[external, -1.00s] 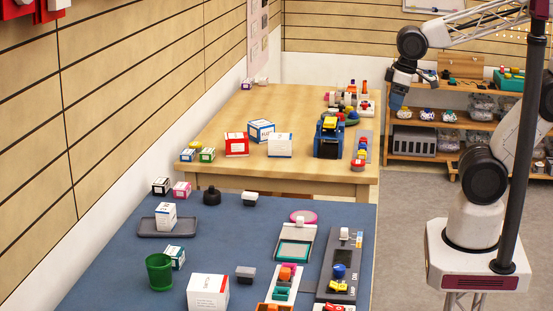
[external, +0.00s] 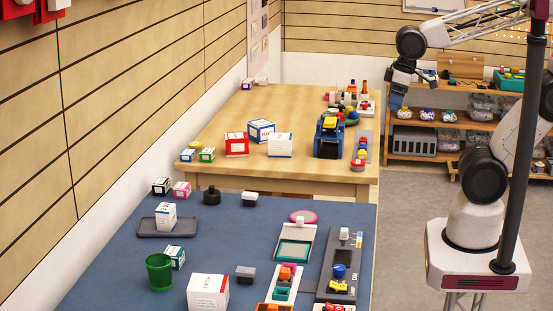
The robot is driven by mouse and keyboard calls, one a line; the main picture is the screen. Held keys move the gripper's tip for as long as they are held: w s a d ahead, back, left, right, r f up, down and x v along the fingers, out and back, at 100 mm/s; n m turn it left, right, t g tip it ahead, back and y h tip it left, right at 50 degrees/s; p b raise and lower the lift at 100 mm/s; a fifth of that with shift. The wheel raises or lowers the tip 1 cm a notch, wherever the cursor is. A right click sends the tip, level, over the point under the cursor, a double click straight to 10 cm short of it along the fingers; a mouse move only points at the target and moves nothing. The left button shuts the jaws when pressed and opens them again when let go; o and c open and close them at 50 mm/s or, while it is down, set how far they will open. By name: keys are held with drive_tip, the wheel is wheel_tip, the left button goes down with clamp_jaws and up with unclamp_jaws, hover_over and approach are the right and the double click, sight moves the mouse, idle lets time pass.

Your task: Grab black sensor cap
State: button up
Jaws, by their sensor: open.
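A round black cap-like piece (external: 211,195) with a narrower top sits on the blue table, near its far edge and left of centre. It looks like the black sensor cap, but it is too small to be certain. My gripper (external: 397,100) is open and hangs high at the upper right, in front of the shelf in the picture. It is far from the black piece and touches nothing. Its fingertips are small and hard to make out.
Near the black piece are a black-and-white block (external: 249,199), a pink box (external: 181,189) and a grey tray (external: 151,232) bearing a white box. A green cup (external: 159,271) stands nearer. The blue table's middle is mostly clear. A wooden table (external: 215,115) stands behind.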

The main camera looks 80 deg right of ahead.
drive_tip(key=w+a+f+m+g+y, duration=0.1)
drive_tip(key=w+a+f+m+y, duration=0.15)
drive_tip(key=w, duration=0.75)
drive_tip(key=w+a+f+m+g+y, duration=0.15)
drive_tip(key=w+m, duration=0.25)
drive_tip(key=w, duration=0.5)
drive_tip(key=w+a+f+m+y, duration=0.1)
drive_tip(key=w+f+m+y, duration=0.25)
drive_tip(key=w, duration=0.65)
drive_tip(key=m+t+y, duration=0.3)
drive_tip(key=m+y, duration=0.3)
drive_tip(key=m, duration=0.5)
approach(212, 192)
drive_tip(key=shift+w+a+f, duration=0.45)
drive_tip(key=shift+w+a, duration=0.1)
drive_tip(key=shift+a, duration=0.05)
drive_tip(key=shift+a+n+h, duration=0.1)
drive_tip(key=shift+n+h, duration=0.15)
drive_tip(key=shift+n, duration=0.05)
drive_tip(key=shift+x, duration=1.2)
drive_tip(key=shift+a+f, duration=0.1)
drive_tip(key=shift+a, duration=0.05)
drive_tip(key=shift+x, duration=2.45)
drive_tip(key=shift+s+f, duration=0.1)
drive_tip(key=shift+s, duration=0.05)
